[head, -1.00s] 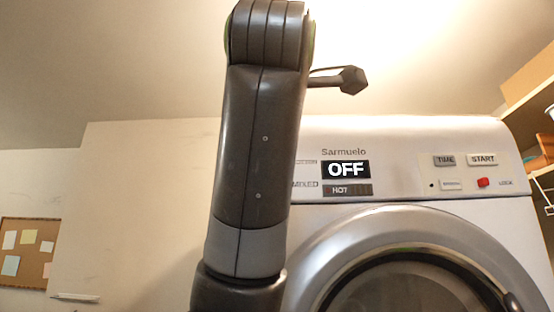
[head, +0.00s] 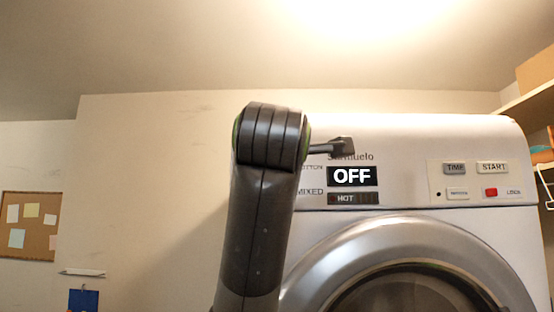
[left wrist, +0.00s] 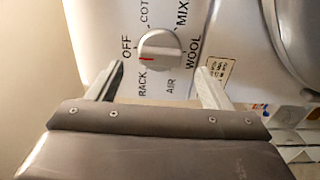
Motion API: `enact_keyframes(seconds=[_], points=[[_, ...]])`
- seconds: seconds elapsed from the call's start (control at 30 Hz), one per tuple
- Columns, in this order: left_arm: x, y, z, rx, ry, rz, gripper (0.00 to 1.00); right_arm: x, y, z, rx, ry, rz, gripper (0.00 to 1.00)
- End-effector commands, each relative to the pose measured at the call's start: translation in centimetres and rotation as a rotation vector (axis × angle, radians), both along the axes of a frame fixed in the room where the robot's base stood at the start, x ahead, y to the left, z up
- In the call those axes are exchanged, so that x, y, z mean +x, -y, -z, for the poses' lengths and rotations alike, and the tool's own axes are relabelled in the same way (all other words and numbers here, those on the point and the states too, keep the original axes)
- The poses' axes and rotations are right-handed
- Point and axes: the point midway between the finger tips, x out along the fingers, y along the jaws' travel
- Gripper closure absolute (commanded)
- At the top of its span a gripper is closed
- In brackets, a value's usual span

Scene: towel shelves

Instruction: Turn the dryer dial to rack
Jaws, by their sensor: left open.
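The dryer (head: 420,140) stands at the right in the head view, its display (head: 352,176) reading OFF. The white dial (left wrist: 165,50) shows in the left wrist view, ringed by OFF, COT, MIX, WOOL, AIR and RACK labels. Its red mark points left, between the OFF and RACK labels. My left gripper (left wrist: 161,68) is open, one finger at each side below the dial. Nothing is between the fingers, and they look apart from the dial. In the head view my left arm hides the dial and its own fingers. My right gripper is not in view.
The round dryer door (head: 400,235) is below the panel. TIME (head: 454,168) and START (head: 493,168) buttons and a red button (head: 490,192) are at the panel's right. Shelves (head: 540,100) stand at the far right. A cork board (head: 32,250) hangs at the left.

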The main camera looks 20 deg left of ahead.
Motion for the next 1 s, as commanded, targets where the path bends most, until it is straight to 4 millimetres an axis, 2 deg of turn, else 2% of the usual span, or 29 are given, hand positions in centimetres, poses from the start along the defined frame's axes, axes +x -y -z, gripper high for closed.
enact_keyframes(seconds=[0.03,0.3,0.7,1.0], points=[[0.9,-0.3,-0.4,0.000,-0.004,-0.002,0.27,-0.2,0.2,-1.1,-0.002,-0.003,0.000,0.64],[3.8,-1.2,-0.2,0.000,0.000,-0.001,0.27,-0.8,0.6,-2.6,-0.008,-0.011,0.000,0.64],[4.3,-1.3,0.0,0.000,0.001,-0.001,0.27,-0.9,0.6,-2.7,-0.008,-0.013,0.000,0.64],[4.3,-1.3,0.0,0.000,0.000,-0.001,0.67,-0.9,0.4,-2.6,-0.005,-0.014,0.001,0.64]])
